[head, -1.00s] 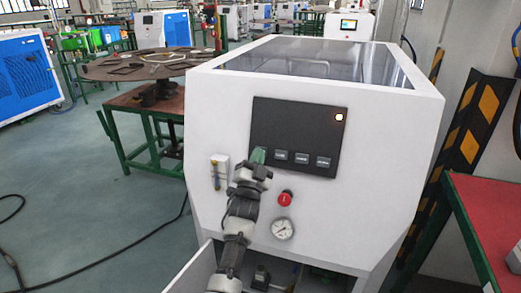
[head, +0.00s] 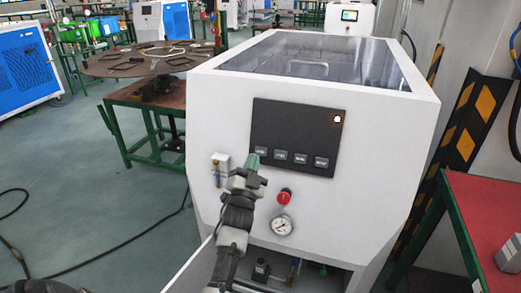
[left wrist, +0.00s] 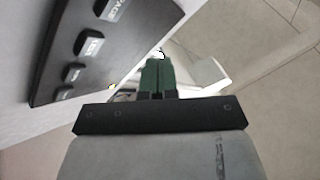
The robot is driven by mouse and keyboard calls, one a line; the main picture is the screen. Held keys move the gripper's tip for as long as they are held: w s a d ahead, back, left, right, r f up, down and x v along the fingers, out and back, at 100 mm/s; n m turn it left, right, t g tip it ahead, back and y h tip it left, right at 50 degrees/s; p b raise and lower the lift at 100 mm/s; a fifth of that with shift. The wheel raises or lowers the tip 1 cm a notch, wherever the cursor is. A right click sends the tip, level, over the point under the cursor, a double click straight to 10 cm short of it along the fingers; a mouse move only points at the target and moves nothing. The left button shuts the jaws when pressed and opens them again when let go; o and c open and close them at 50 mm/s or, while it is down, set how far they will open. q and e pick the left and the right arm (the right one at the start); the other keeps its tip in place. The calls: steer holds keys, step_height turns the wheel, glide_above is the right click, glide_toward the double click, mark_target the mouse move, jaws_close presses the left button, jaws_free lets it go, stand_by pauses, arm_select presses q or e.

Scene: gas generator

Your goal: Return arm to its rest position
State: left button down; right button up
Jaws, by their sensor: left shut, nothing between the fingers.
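My left gripper (head: 253,160) is in front of the white gas generator (head: 215,125), just below the left end of its black control panel (head: 293,120). Its green fingers are together with nothing between them. They also show in the left wrist view (left wrist: 157,77), beside the panel's row of dark buttons (left wrist: 88,45). There the fingers appear apart from the buttons. A lit indicator (head: 337,119) is at the panel's upper right. My right gripper is in neither view.
A red knob (head: 284,196) and a pressure gauge (head: 282,225) are right of my arm on the front. A small valve (head: 218,165) is left of it. A red-topped table (head: 490,210) stands at right, a round table (head: 110,70) at back left. The floor at left has a black cable.

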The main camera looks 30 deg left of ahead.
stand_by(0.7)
arm_select(q)
steer(key=d+f+g+h, duration=0.2)
steer(key=d+f, duration=0.1)
steer(key=f, duration=0.6)
steer(key=d+f+g+h, duration=0.2)
steer(key=f+g, duration=0.1)
steer(key=f, duration=0.6)
steer(key=s+d+f+g+h+p, duration=0.1)
steer(key=s+d+f+g, duration=0.2)
steer(key=s+f, duration=0.6)
steer(key=s+d+f+g+h+p, duration=0.1)
steer(key=s+d+f+g+h, duration=0.2)
steer(key=f, duration=0.9)
steer(key=s+f+g, duration=0.3)
steer(key=s+f, duration=0.2)
steer(key=s, duration=0.8)
steer(key=s+d+f+n+g, duration=0.1)
steer(key=s+f+g, duration=0.3)
steer(key=s, duration=0.9)
steer(key=s+d+f+g, duration=0.1)
steer(key=s+f+g, duration=0.2)
steer(key=s+f, duration=0.5)
steer(key=s, duration=0.5)
steer(key=shift+s+f+n+g+y+p, duration=0.2)
steer(key=shift+n+g+y+p, duration=0.1)
steer(key=shift+n+p, duration=0.1)
steer(key=shift+w+f, duration=0.1)
